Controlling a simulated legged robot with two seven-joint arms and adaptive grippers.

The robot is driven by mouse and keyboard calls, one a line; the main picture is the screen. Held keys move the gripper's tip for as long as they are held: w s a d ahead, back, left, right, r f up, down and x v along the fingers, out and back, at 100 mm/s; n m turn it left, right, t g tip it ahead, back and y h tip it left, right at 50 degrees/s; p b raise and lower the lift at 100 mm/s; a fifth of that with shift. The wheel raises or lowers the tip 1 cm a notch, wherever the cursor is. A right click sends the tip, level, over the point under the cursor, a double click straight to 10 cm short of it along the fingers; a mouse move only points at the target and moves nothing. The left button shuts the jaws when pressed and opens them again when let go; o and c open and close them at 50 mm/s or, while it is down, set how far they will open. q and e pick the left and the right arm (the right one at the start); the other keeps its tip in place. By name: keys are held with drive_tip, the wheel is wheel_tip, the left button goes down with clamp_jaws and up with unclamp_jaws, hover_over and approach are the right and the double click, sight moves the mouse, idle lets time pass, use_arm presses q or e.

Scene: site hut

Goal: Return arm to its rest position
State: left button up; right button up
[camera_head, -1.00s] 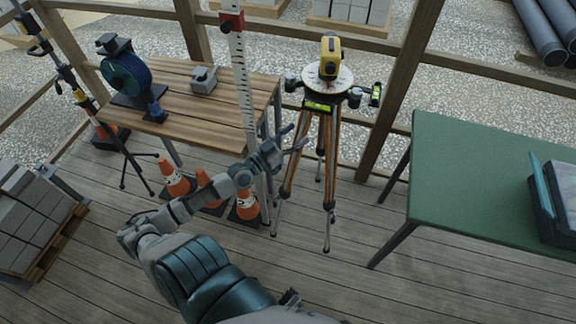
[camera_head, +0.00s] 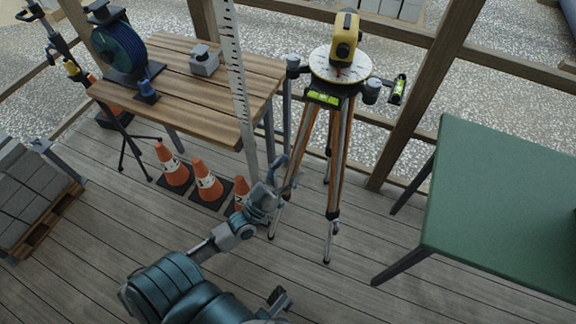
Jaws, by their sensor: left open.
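My left arm comes up from the bottom edge. Its gripper (camera_head: 284,182) is open and empty, with its fingers pointing up and away. In the picture it lies in front of the foot of the white levelling staff and beside the left leg of the tripod (camera_head: 338,150). I cannot tell how far it is from them, but nothing is between its fingers. A yellow level (camera_head: 346,42) sits on the tripod's round plate.
A wooden table (camera_head: 185,105) carries a blue reel (camera_head: 119,48) and a grey block (camera_head: 205,60). Orange cones (camera_head: 207,181) stand below. A green table (camera_head: 505,205) is at right, grey blocks on a pallet (camera_head: 35,235) at left.

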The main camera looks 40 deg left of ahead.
use_arm(q)
drive_tip(key=shift+d+r, duration=0.1)
drive_tip(key=shift+d, duration=0.1)
use_arm(e)
drive_tip(key=shift+d, duration=0.1)
use_arm(q)
drive_tip(key=s+d+f+m+g+y+p, duration=0.2)
drive_tip(key=f+g+p, duration=0.65)
drive_tip(key=f, duration=1.75)
drive_tip(key=s+d+f+g+p, duration=0.1)
drive_tip(key=s+d+f+g, duration=0.1)
drive_tip(key=s+f+g, duration=0.5)
drive_tip(key=s+d+f+g+y, duration=0.1)
drive_tip(key=s+d+f+g, duration=0.1)
drive_tip(key=s+f+g, duration=0.5)
drive_tip(key=s+f, duration=0.6)
drive_tip(key=s, duration=0.3)
drive_tip(key=shift+s+d+f+n+y+p, duration=0.2)
drive_tip(key=shift+s+d+n+y+p, duration=0.1)
drive_tip(key=shift+s+d+n+p, duration=0.1)
use_arm(e)
drive_tip(key=shift+t, duration=0.4)
drive_tip(key=r, duration=0.3)
drive_tip(key=w+r, duration=0.1)
drive_tip(key=r, duration=0.1)
drive_tip(key=shift+d+r, duration=0.2)
drive_tip(key=shift+r, duration=0.15)
